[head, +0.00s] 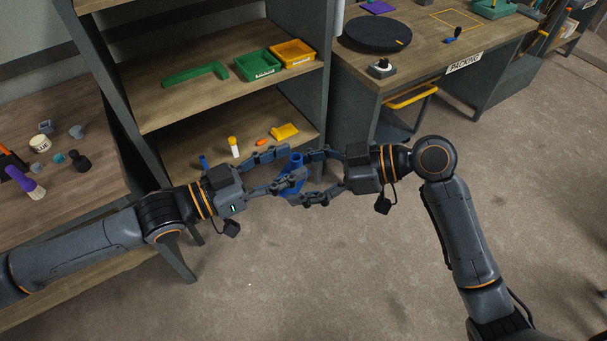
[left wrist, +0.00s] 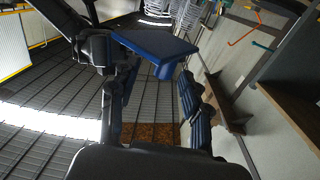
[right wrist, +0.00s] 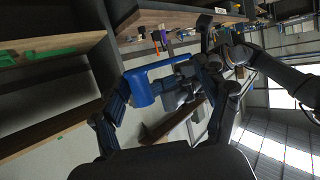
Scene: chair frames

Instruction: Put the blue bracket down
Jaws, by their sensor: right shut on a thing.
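The blue bracket (head: 296,160) is up in the air between my two grippers, in front of the shelf unit. My right gripper (head: 310,176) is shut on it. In the right wrist view the bracket (right wrist: 145,88) shows between the fingers, its long bar running up and right. My left gripper (head: 282,170) faces it from the left with its fingers apart. In the left wrist view the bracket's flat plate (left wrist: 158,46) lies beyond the spread fingers. The fingers overlap in the head view, so I cannot tell whether the left ones touch it.
The shelf unit (head: 160,110) holds a green bracket (head: 195,74), a green bin (head: 257,65) and a yellow bin (head: 293,53). A white bottle (head: 234,147) and yellow piece (head: 285,132) lie on its lower shelf. The packing table (head: 440,50) carries a black turntable (head: 377,34).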

